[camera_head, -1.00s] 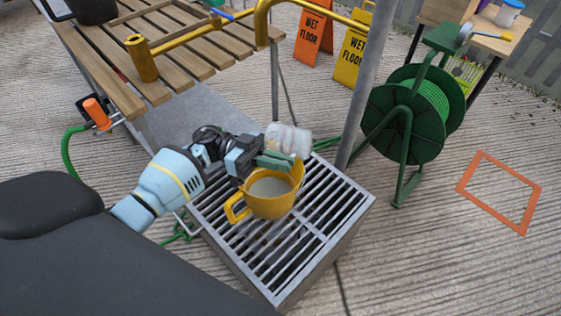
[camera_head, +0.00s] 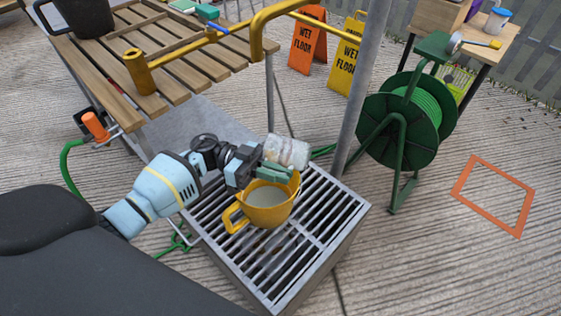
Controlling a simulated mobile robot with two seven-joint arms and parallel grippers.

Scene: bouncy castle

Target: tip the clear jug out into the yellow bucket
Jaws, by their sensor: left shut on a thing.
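The yellow bucket (camera_head: 270,216) stands upright on the metal grate, with a pale greyish-white liquid showing inside. The clear jug (camera_head: 290,151) is above the bucket's far rim and lies tilted nearly on its side. My left gripper (camera_head: 272,168) is shut on the jug and partly hides its near side. I cannot tell whether anything is still in the jug or flowing from it. My right gripper is not in view.
The slatted grate (camera_head: 325,229) has free room around the bucket. A grey post (camera_head: 362,90) rises close behind it. A green hose reel (camera_head: 403,125) stands to the right, and a slatted wooden bench (camera_head: 165,60) with a yellow rail is at the back left.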

